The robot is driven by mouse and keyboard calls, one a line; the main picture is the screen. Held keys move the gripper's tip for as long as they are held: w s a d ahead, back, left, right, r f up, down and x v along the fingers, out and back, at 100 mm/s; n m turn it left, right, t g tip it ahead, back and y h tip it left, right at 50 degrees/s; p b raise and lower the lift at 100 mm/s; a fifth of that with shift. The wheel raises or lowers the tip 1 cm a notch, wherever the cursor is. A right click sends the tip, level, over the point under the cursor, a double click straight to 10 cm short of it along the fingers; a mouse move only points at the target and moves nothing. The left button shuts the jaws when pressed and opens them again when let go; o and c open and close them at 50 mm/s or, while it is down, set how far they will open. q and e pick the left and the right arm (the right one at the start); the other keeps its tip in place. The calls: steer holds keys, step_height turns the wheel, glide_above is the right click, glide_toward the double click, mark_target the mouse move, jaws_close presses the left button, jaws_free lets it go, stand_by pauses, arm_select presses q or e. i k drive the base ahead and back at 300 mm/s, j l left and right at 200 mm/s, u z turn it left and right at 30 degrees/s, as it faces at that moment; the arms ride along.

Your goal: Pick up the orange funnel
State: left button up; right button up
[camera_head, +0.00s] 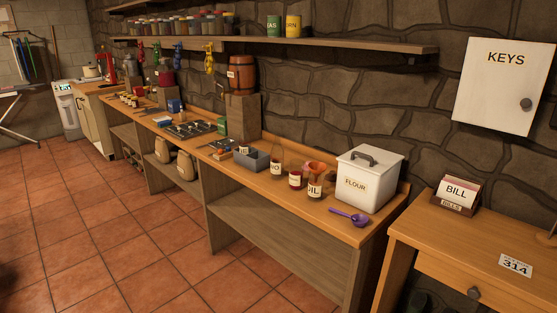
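The orange funnel (316,168) sits at the top of a jar labelled OIL (314,188) on the long wooden counter. The jar stands near the right end of the counter, just left of the white FLOUR bin (369,180). The funnel's wide mouth faces up; its lower part is hidden in or behind the jar's neck. Neither of my grippers shows in the head view.
Left of the OIL jar stand a smaller labelled jar (295,180), a bottle (277,164) and a grey bin (252,159). A purple scoop (350,216) lies at the counter's front edge. A desk (420,232) stands right. The tiled floor in front is clear.

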mark_target(317, 168)
steer(key=i+j, duration=0.1)
steer(key=i, duration=0.45)
steer(key=i+j, duration=0.15)
steer(key=i, duration=0.45)
steer(key=i+j, duration=0.1)
steer(key=i, duration=0.45)
steer(key=i+j, duration=0.15)
steer(key=i, duration=0.45)
